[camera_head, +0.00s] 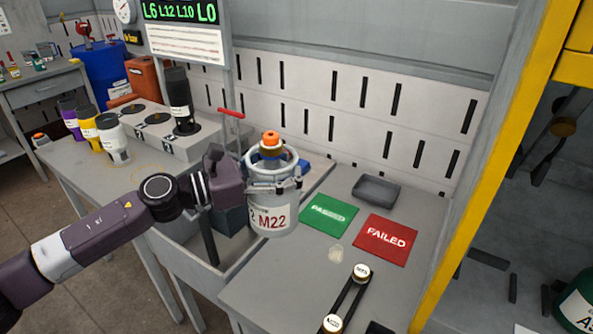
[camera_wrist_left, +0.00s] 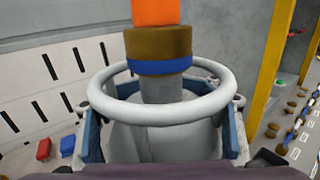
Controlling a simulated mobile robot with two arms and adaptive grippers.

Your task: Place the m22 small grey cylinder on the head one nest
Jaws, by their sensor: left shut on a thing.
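The small grey cylinder marked M22 (camera_head: 273,218) has a ring collar, a brass valve and an orange top. My left gripper (camera_head: 274,184) is shut on it near its collar and holds it upright. It hangs above the bench, left of the green PASSED mat. In the left wrist view the cylinder (camera_wrist_left: 165,140) stands between the blue-padded fingers (camera_wrist_left: 163,138). A grey block (camera_head: 190,149) at the back left carries round dark nests (camera_head: 158,118). A tall black cylinder (camera_head: 178,95) stands on its right nest. I cannot read which nest is head one.
Purple (camera_head: 70,118), yellow (camera_head: 90,127) and grey-white (camera_head: 113,140) cylinders stand left of the block. The green PASSED mat (camera_head: 322,220), red FAILED mat (camera_head: 391,252) and dark tray (camera_head: 376,188) lie on the right bench.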

